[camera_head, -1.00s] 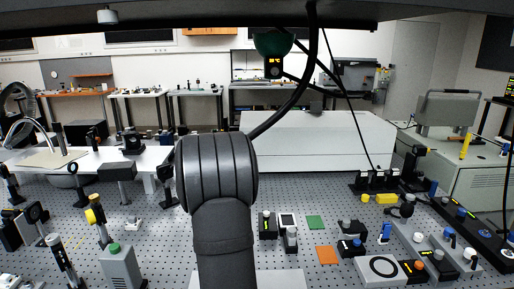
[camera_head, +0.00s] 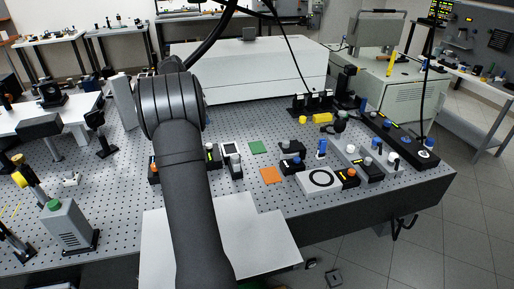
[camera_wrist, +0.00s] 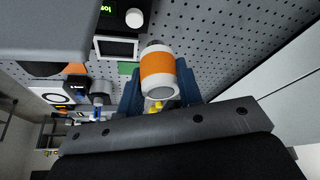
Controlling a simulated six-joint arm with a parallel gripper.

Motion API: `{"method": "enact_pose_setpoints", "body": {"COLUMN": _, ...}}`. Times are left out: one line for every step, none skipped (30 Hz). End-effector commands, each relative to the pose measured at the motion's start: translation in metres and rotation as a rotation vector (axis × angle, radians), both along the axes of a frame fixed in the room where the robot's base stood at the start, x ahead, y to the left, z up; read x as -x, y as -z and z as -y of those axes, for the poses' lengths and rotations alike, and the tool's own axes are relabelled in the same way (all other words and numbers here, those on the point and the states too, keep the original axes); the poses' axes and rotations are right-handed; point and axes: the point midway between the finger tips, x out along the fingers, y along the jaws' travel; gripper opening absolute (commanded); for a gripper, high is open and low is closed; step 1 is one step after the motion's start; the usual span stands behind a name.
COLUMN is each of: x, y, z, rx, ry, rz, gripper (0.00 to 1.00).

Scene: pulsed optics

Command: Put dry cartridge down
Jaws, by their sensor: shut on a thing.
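A white cartridge with a wide orange band (camera_wrist: 157,70) is in the wrist view, between the blue fingers of my gripper (camera_wrist: 160,88). The gripper is shut on it, and its round grey end faces the camera. In the head view my arm hides the gripper and the cartridge. An orange square (camera_head: 270,175) and a green square (camera_head: 257,147) lie flat on the perforated table (camera_head: 395,190), right of my arm. Part of the green square shows beside the cartridge in the wrist view (camera_wrist: 127,68).
A small device with a screen (camera_head: 231,150) stands just right of my arm. A white plate with a black ring (camera_head: 318,181) and several small optics modules stand further right. A long white box (camera_head: 250,70) closes off the back. A grey-green post unit (camera_head: 68,228) stands at left.

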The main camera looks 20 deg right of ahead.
Motion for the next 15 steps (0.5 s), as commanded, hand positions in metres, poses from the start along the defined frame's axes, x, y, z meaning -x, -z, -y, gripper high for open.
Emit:
{"method": "enact_pose_setpoints", "body": {"x": 0.005, "y": 0.000, "z": 0.025, "rx": 0.000, "ry": 0.022, "rz": -0.001, "gripper": 0.00}}
{"method": "enact_pose_setpoints", "body": {"x": 0.008, "y": -0.001, "z": 0.039, "rx": -0.001, "ry": 0.030, "rz": -0.001, "gripper": 0.00}}
{"method": "enact_pose_setpoints", "body": {"x": 0.012, "y": -0.001, "z": 0.058, "rx": -0.001, "ry": 0.044, "rz": -0.001, "gripper": 0.00}}
{"method": "enact_pose_setpoints", "body": {"x": 0.015, "y": -0.001, "z": 0.072, "rx": -0.001, "ry": 0.054, "rz": 0.000, "gripper": 0.00}}
{"method": "enact_pose_setpoints", "body": {"x": 0.020, "y": 0.000, "z": 0.087, "rx": -0.001, "ry": 0.064, "rz": -0.001, "gripper": 0.00}}
{"method": "enact_pose_setpoints", "body": {"x": 0.026, "y": -0.001, "z": 0.108, "rx": 0.000, "ry": 0.079, "rz": -0.001, "gripper": 0.00}}
{"method": "enact_pose_setpoints", "body": {"x": 0.032, "y": 0.000, "z": 0.123, "rx": -0.001, "ry": 0.090, "rz": -0.001, "gripper": 0.00}}
{"method": "enact_pose_setpoints", "body": {"x": 0.037, "y": -0.001, "z": 0.138, "rx": 0.000, "ry": 0.100, "rz": 0.000, "gripper": 0.00}}
{"method": "enact_pose_setpoints", "body": {"x": 0.045, "y": 0.000, "z": 0.157, "rx": 0.000, "ry": 0.115, "rz": 0.000, "gripper": 0.00}}
{"method": "enact_pose_setpoints", "body": {"x": 0.051, "y": 0.000, "z": 0.171, "rx": 0.000, "ry": 0.124, "rz": -0.001, "gripper": 0.00}}
{"method": "enact_pose_setpoints", "body": {"x": 0.057, "y": 0.000, "z": 0.184, "rx": 0.000, "ry": 0.133, "rz": 0.000, "gripper": 0.00}}
{"method": "enact_pose_setpoints", "body": {"x": 0.065, "y": 0.000, "z": 0.200, "rx": 0.001, "ry": 0.146, "rz": 0.000, "gripper": 0.00}}
{"method": "enact_pose_setpoints", "body": {"x": 0.070, "y": 0.000, "z": 0.211, "rx": 0.000, "ry": 0.154, "rz": 0.000, "gripper": 0.00}}
{"method": "enact_pose_setpoints", "body": {"x": 0.076, "y": 0.000, "z": 0.222, "rx": 0.001, "ry": 0.161, "rz": 0.000, "gripper": 0.00}}
{"method": "enact_pose_setpoints", "body": {"x": 0.083, "y": 0.001, "z": 0.234, "rx": 0.001, "ry": 0.171, "rz": 0.001, "gripper": 0.00}}
